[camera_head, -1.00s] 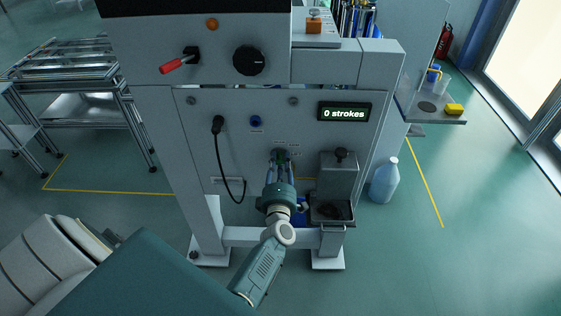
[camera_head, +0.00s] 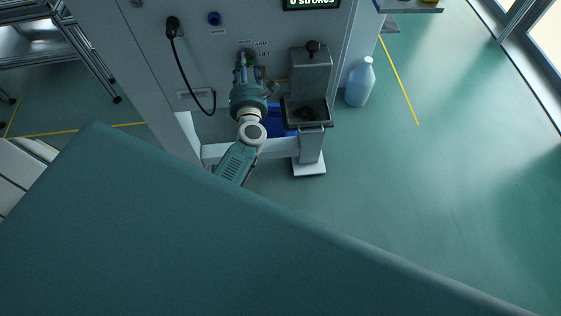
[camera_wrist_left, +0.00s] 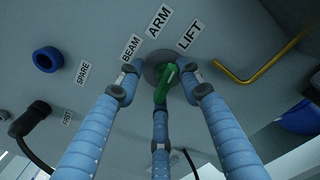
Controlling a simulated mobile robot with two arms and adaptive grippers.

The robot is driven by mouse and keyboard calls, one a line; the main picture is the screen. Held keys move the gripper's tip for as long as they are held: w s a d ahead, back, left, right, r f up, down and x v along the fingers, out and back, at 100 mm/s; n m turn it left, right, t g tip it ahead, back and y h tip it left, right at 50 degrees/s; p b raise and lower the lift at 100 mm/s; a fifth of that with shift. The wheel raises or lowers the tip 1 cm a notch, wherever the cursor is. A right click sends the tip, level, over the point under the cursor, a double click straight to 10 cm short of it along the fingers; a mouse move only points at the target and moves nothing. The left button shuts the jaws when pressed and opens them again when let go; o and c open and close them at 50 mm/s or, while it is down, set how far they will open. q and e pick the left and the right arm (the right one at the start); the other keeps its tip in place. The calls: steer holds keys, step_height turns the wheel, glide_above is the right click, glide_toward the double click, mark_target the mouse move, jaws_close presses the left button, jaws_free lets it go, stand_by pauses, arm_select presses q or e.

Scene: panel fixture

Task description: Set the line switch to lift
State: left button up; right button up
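The line switch (camera_wrist_left: 166,80) is a green knob on a round grey base on the panel, in the left wrist view. The labels BEAM, ARM and LIFT stand around its upper side, from left to right. Its long grip leans slightly, with its upper end tilted to the right; I cannot tell for sure which label it is set to. My left gripper (camera_wrist_left: 160,74) has its three blue fingers spread around the knob, with a visible gap on the left. In the head view the left gripper (camera_head: 247,72) is up at the panel and largely hides the switch. My right gripper is not in view.
A blue ring marked SPARE (camera_wrist_left: 47,59) and a black plug with cable (camera_head: 173,28) are left of the switch. A bent yellow rod (camera_wrist_left: 252,72) is to its right. A grey box with a tray (camera_head: 306,110) juts out right of my gripper. A bluish jug (camera_head: 359,82) stands on the floor.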

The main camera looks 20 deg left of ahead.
arm_select(q)
steer(key=n+b, duration=0.1)
steer(key=n, duration=0.2)
steer(key=shift+f+n, duration=0.1)
steer(key=shift+n, duration=0.2)
steer(key=shift+s+d+n, duration=0.2)
steer(key=shift+s+n, duration=0.1)
steer(key=shift+n, duration=0.4)
steer(key=b+v, duration=0.2)
steer(key=v, duration=0.8)
steer(key=s+d+f+m+h, duration=0.2)
steer(key=d+f+m+h, duration=0.1)
steer(key=f+m, duration=0.5)
steer(key=s+d+f+m+g+h, duration=0.1)
steer(key=s+d+f+m+h, duration=0.1)
steer(key=d+f+m, duration=0.3)
steer(key=s+d+f+m+g+h, duration=0.1)
steer(key=d+f+m+h, duration=0.3)
steer(key=f+m, duration=0.7)
step_height(320, 180, down, 4)
steer(key=shift+s+d+r, duration=0.25)
steer(key=shift+s+d, duration=0.3)
steer(key=shift+s, duration=0.1)
